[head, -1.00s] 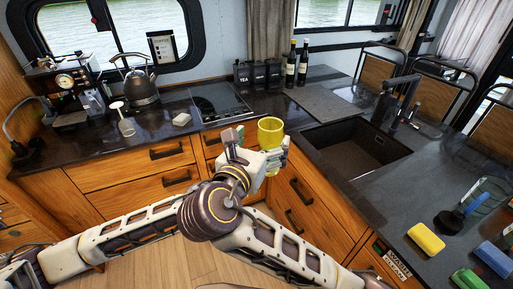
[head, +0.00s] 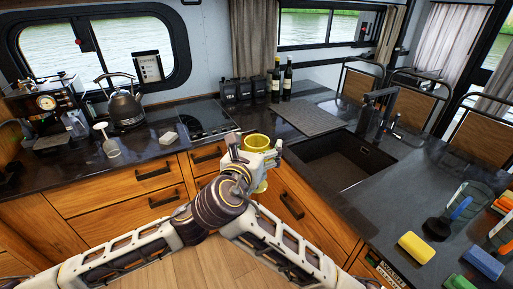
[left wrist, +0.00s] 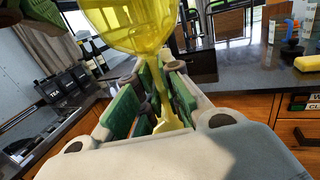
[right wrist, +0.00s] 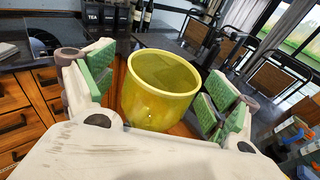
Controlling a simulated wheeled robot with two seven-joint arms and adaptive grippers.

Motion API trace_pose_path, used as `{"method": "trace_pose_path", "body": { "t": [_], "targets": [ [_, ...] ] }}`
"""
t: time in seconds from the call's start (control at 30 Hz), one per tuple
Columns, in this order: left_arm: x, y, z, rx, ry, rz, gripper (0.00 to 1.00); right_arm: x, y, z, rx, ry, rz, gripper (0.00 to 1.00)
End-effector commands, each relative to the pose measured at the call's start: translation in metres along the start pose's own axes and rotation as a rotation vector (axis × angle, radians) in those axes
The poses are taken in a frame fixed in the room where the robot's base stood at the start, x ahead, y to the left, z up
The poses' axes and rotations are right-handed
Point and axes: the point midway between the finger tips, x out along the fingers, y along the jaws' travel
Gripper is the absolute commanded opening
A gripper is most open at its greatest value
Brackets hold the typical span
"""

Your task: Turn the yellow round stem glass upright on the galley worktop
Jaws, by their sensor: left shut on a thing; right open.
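The yellow stem glass (head: 257,141) is held in the air in front of the counter, mouth roughly up, in the head view. In the left wrist view my left gripper (left wrist: 163,100) is shut on its stem, with the bowl (left wrist: 130,22) beyond the fingers; the foot is not clear. My right gripper (head: 256,153) is open at the bowl. In the right wrist view the bowl (right wrist: 160,98) sits between the spread green pads of the right gripper (right wrist: 157,85), its mouth facing the camera. Contact with the pads cannot be told. The dark galley worktop (head: 150,166) is behind.
An upside-down clear stem glass (head: 110,145) and a white block (head: 169,138) stand on the left worktop near the kettle (head: 124,105). The hob (head: 208,118), canisters (head: 245,90) and bottles (head: 287,82) are behind. The sink (head: 340,165) lies right; sponges (head: 417,247) lie front right.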

Motion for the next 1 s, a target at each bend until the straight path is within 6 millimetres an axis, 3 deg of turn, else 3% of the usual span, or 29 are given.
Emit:
{"method": "trace_pose_path", "body": {
  "t": [0.07,0.47,0.5,0.67,1.0],
  "targets": [
    [0.0001,0.0000,0.0005,0.000,-0.001,0.000,0.00,-0.0001,0.0000,0.0000,0.000,0.000,0.000,0.87],
    [0.0000,0.0000,0.0005,0.000,-0.001,0.000,0.00,-0.0003,0.0000,0.0000,0.000,0.000,0.000,0.35],
    [0.0000,0.0000,0.0005,0.000,-0.001,0.000,0.12,-0.0004,0.0000,0.0004,0.001,0.000,0.000,0.34],
    [0.0001,0.0000,0.0005,0.000,-0.001,0.000,0.32,-0.0004,0.0000,0.0003,0.001,0.000,0.000,0.34],
    [-0.0002,0.0000,0.0001,0.000,0.000,0.000,0.33,-0.0005,0.0000,0.0004,0.001,0.000,0.000,0.34]
  ]
}}
